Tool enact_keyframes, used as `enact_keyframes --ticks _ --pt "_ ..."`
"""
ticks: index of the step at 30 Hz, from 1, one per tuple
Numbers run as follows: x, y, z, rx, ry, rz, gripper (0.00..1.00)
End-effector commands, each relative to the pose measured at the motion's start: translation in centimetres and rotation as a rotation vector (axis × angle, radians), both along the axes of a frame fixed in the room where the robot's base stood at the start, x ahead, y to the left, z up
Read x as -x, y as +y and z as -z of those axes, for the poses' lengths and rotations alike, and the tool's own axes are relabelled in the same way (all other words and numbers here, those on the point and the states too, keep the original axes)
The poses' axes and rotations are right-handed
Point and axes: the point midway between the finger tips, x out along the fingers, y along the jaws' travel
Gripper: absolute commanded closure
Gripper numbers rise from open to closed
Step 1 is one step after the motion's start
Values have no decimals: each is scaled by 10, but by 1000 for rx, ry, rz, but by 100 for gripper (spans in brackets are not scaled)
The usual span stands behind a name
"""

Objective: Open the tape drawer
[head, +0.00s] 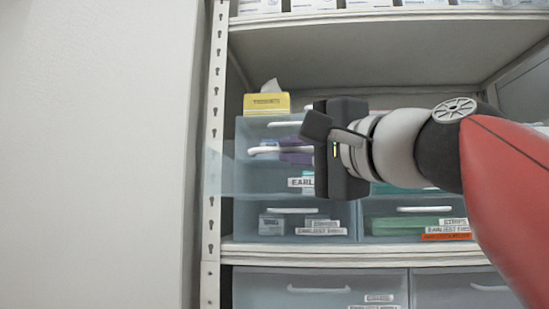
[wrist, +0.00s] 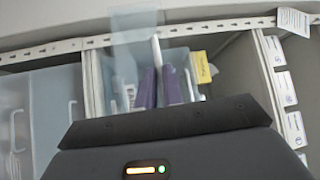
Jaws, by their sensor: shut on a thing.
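A translucent blue drawer (head: 225,174) at the left of the shelf stands pulled out, its front forward of its neighbours. Its white handle (head: 265,151) runs behind my gripper (head: 318,130), which is shut on it near its right end. The fingertips' contact is hidden. Purple boxes (head: 296,157) show inside, and also in the wrist view (wrist: 147,88).
A yellow tissue box (head: 267,104) stands on top of the drawer unit. Closed drawers with handles sit below (head: 293,225) and to the lower right (head: 400,226). A perforated shelf upright (head: 213,215) stands at the left, beside a bare wall (head: 95,150).

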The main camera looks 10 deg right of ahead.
Motion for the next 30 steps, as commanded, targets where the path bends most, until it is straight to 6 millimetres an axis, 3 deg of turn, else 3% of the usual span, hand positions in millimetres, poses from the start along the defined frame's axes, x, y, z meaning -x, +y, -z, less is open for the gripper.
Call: enact_keyframes --ticks 15,16,21,30 --pt "8 3 1 0 3 0 100" --pt "8 3 1 0 3 0 90" --pt "9 3 1 0 2 0 70" --pt "11 2 0 0 0 0 70"
